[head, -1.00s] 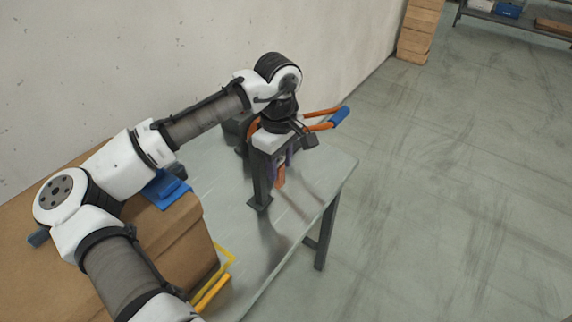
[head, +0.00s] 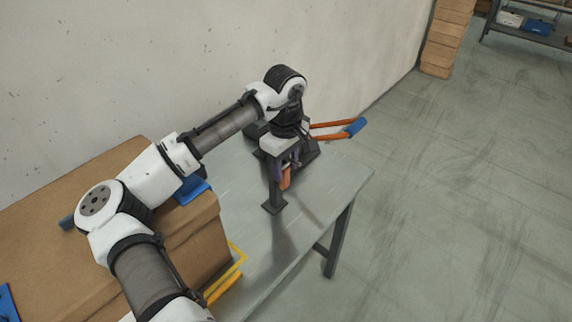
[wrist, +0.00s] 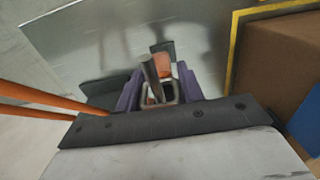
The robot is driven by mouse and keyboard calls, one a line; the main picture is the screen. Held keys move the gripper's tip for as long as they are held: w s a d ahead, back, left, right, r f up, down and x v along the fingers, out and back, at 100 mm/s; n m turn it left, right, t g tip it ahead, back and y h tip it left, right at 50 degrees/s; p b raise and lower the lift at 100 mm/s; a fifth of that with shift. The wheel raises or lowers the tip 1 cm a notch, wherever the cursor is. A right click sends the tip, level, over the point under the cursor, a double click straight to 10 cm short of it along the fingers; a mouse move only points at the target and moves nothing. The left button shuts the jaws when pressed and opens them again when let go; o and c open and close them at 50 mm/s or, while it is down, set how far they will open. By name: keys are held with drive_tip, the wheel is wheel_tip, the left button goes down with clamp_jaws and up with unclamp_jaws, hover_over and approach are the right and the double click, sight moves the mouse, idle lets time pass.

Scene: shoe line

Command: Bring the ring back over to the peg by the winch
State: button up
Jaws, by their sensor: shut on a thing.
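My gripper (head: 285,167) points down over the metal table, its purple fingers shut on an orange piece (head: 286,180), apparently part of the ring. The wrist view shows my gripper (wrist: 158,88) with the orange piece (wrist: 163,66) and a dark, squarish loop with a pale edge between the fingers. A grey rod (wrist: 150,72) runs close to that loop; I cannot tell whether it passes through. The winch (head: 309,150), with orange arms and a blue grip (head: 356,127), is behind my gripper, partly hidden.
Cardboard boxes (head: 200,235) with a blue item (head: 192,190) on top stand at the table's left, beside a yellow frame (head: 228,278). The wall is close behind. The table's (head: 320,200) front right part is clear, with open floor beyond its edge.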

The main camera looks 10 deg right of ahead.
drive_tip(key=o, duration=1.1)
